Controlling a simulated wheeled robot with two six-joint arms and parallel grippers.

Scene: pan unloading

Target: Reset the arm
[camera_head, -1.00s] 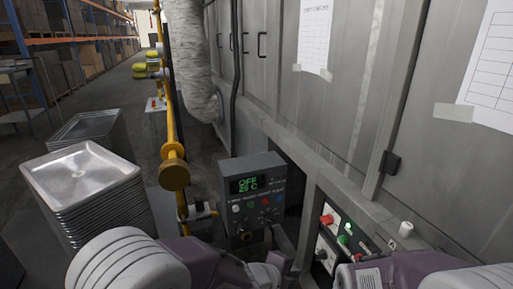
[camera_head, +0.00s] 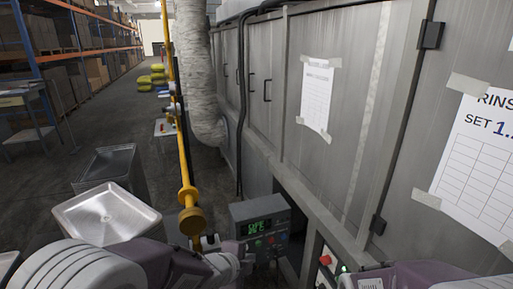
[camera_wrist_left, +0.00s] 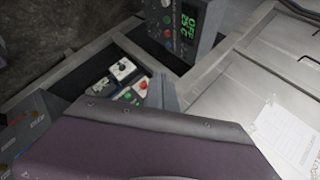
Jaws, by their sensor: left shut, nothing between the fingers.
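My left arm comes in at the lower left of the head view, with pale and purple links. My left gripper (camera_head: 228,264) is at its end, low in the picture beside the grey control box (camera_head: 262,224); it is shut and holds nothing, and its fingertips are hard to make out. In the left wrist view my purple arm part fills the bottom, and the control box (camera_wrist_left: 188,30) with green digits is at the top. My right arm shows only as purple and pale links at the lower right; its gripper is out of view.
A stack of metal pans (camera_head: 105,214) stands at left, with another metal container (camera_head: 112,165) behind. A yellow pipe (camera_head: 186,150) rises near the box. Grey machine panels (camera_head: 265,90) with taped paper sheets (camera_head: 317,95) fill the right. Floor is free at left (camera_head: 60,160).

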